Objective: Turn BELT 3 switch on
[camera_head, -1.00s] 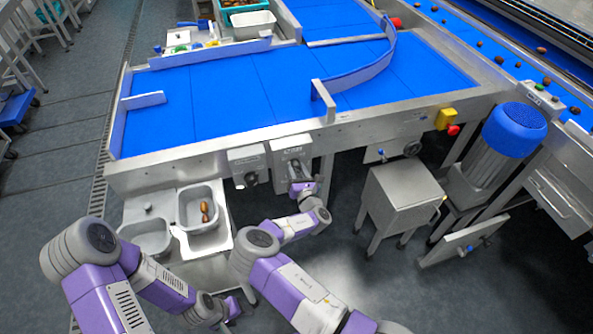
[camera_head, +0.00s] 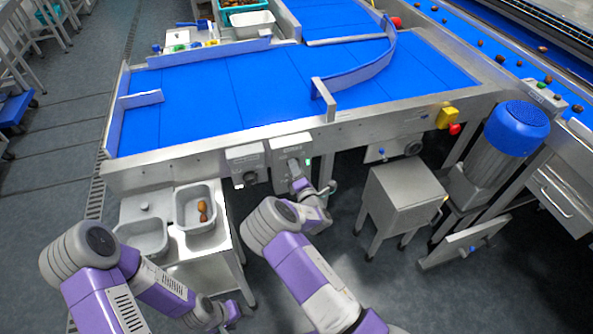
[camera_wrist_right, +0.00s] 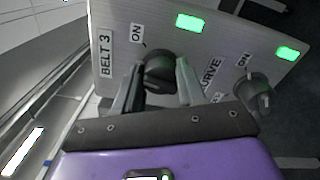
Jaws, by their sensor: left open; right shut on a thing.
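The BELT 3 switch (camera_wrist_right: 160,70) is a dark round knob on a grey panel, below and right of the ON mark. My right gripper (camera_wrist_right: 158,88) is shut on this knob, one finger on each side. The fingers partly cover the knob, so I cannot tell its exact turn. A green lamp (camera_wrist_right: 190,22) is lit above it. In the head view my right gripper (camera_head: 299,184) is at the right-hand control box (camera_head: 290,143) under the belt edge. My left gripper (camera_head: 232,311) is open and low at the bottom, apart from everything.
The CURVE switch (camera_wrist_right: 258,92), with its own lit green lamp (camera_wrist_right: 288,53), is just right of the gripper. Another control box (camera_head: 245,157) hangs to the left. A steel cabinet (camera_head: 403,190) stands to the right.

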